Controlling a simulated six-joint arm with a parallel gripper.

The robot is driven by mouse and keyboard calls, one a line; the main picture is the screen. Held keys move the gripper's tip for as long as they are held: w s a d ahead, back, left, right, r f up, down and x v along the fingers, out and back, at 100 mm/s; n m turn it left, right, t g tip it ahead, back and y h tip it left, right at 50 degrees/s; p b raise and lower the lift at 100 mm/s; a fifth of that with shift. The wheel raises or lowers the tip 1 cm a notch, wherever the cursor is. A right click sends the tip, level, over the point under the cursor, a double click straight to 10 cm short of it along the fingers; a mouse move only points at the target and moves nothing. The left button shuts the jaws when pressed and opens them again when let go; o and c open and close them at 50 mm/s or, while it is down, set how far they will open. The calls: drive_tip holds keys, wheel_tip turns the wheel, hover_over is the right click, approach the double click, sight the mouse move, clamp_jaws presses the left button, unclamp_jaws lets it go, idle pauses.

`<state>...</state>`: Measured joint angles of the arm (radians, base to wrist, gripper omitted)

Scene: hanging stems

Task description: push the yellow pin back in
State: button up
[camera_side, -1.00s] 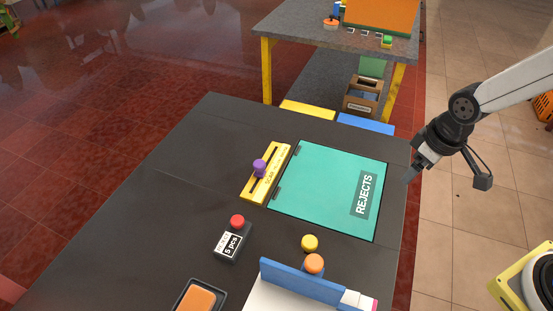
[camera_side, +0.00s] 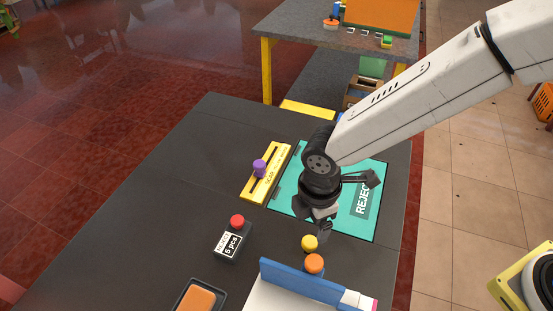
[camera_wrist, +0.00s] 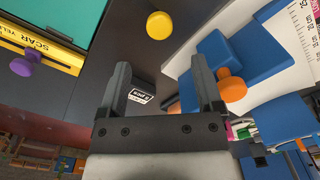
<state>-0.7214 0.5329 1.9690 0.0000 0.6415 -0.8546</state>
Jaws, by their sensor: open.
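The yellow pin (camera_side: 309,243) shows as a round yellow head on the black table, just in front of the teal REJECTS panel; its shaft is hidden. In the wrist view the yellow head (camera_wrist: 159,24) is at the top middle, beyond my fingertips and apart from them. My gripper (camera_side: 322,224) points down beside and slightly behind the pin, over the panel's front edge. In the wrist view my gripper (camera_wrist: 160,75) has its two dark fingers spread with nothing between them. How far the pin stands out is hard to tell.
An orange knob (camera_side: 314,263) by a blue bar (camera_side: 300,282) stands close in front of the pin. A red button (camera_side: 237,221) on a labelled box is to the left. A yellow slider with a purple knob (camera_side: 260,168) lies beside the teal panel (camera_side: 300,160). The left table is clear.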

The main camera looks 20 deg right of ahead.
sight(310, 241)
drive_tip(key=shift+f, duration=0.15)
drive_tip(key=shift+f, duration=3.75)
clamp_jaws()
